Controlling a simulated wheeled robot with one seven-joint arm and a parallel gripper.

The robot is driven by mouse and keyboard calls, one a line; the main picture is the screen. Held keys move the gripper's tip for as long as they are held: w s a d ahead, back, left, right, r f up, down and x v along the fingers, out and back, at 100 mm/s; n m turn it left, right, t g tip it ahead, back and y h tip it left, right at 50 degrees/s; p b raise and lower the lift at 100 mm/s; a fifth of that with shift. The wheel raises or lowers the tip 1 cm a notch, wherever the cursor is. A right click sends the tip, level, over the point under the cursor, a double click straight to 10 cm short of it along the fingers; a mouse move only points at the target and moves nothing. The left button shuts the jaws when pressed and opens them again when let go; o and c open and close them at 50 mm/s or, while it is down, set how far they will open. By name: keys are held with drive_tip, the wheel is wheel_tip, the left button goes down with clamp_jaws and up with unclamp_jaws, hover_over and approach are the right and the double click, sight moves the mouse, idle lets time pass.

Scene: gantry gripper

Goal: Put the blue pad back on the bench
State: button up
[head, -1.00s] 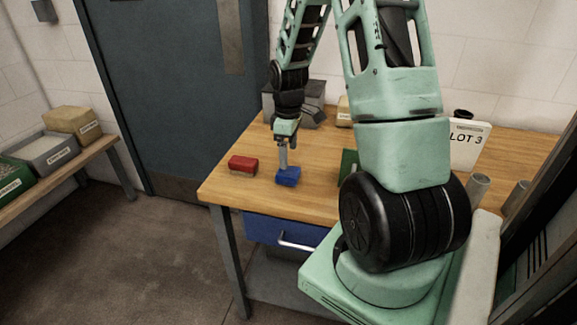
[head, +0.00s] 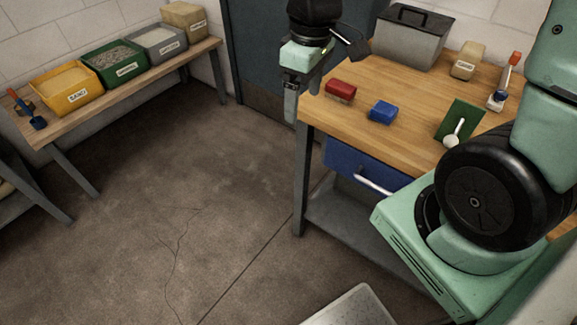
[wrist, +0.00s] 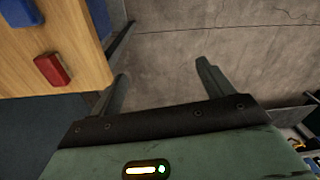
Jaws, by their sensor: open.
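The blue pad (head: 383,111) lies flat on the wooden bench top (head: 408,130), near its front left part, with nothing touching it. In the wrist view a part of the blue pad (wrist: 20,11) shows at the top left corner. My gripper (head: 291,105) hangs off the left end of the bench, apart from the pad, fingers pointing down. In the wrist view my gripper (wrist: 160,84) has its two fingers spread wide with only floor between them.
A red block (head: 340,91) lies left of the pad. At left, a low bench holds several bins, one a yellow sand bin (head: 70,88). The floor between is clear.

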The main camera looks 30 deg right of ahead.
drive_tip(key=s+a+n, duration=0.1)
drive_tip(key=s+a, duration=1.1)
drive_tip(key=s, duration=0.2)
drive_tip(key=shift+s+r, duration=0.35)
drive_tip(key=shift+r, duration=0.1)
